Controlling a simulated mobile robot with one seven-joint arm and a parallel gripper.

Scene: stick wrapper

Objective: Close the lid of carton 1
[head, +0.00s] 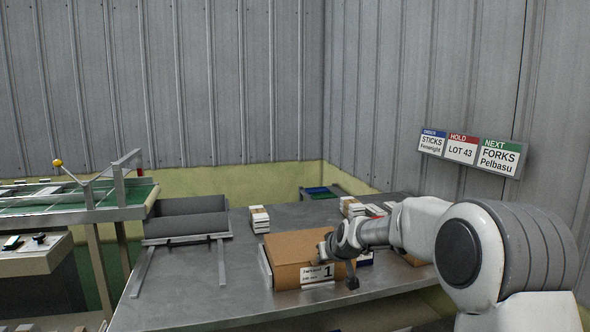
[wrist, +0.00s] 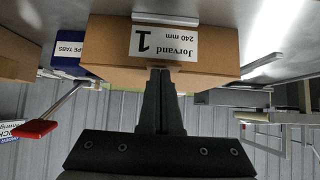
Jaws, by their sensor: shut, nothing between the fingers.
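Carton 1 (head: 290,270), a brown box with a white label marked 1, stands on the grey table. Its brown lid panel (head: 290,241) lies over the top in the head view; I cannot tell whether it is fully flush. In the wrist view, which is upside down, the carton's labelled front (wrist: 110,48) fills the upper middle. My gripper (wrist: 160,72) is shut and empty, its fingertips at the carton's upper front edge. I cannot tell whether they touch it. My arm hides the carton's right side in the head view.
White-sided stacks (head: 259,219) stand behind the carton, with more at the back right. A grey tray (head: 187,228) is to the left. A blue tabs box (wrist: 72,48) is beside the carton. Wall signs (head: 462,148) hang at right.

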